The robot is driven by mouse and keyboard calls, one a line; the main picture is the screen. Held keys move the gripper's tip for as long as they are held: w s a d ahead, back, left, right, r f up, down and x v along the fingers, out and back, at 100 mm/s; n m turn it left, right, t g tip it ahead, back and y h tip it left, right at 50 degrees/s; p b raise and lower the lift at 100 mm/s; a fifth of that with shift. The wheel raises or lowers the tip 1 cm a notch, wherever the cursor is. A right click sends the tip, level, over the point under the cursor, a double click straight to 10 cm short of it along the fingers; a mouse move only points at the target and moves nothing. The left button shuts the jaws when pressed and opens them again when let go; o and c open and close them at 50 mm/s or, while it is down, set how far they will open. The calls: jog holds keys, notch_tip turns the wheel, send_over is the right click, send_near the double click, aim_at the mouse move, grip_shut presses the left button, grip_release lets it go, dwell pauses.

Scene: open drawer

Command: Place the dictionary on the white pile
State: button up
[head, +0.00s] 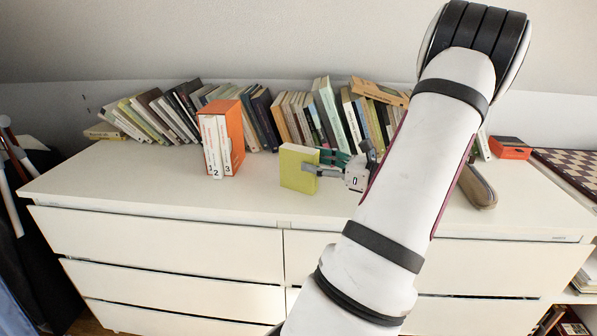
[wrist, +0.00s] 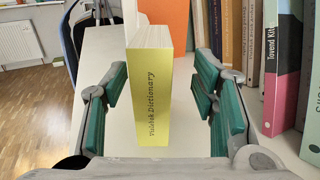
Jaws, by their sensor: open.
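The yellow-green dictionary (head: 298,168) stands upright on the white dresser top. In the wrist view its yellow spine, lettered with "Dictionary" (wrist: 150,98), faces me. My gripper (head: 320,164) is open at the dictionary's right side in the head view. In the wrist view the green-padded fingers (wrist: 161,90) are on either side of the spine, with a gap on both sides. I cannot pick out a flat white pile. White volumes marked 1, 2 and 3 (head: 216,146) stand in an orange slipcase (head: 235,125) left of the dictionary.
A row of leaning books (head: 275,118) lines the wall behind. A dark elongated case (head: 480,187), an orange box (head: 510,148) and a chessboard (head: 572,166) lie at the right. The dresser top (head: 120,180) is clear at the front left.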

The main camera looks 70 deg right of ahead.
aim_at(299, 158)
jog(key=w+b, duration=0.1)
jog(key=w, duration=0.4)
jog(key=shift+a+b, duration=0.1)
jog(key=shift+b, duration=0.3)
grip_shut()
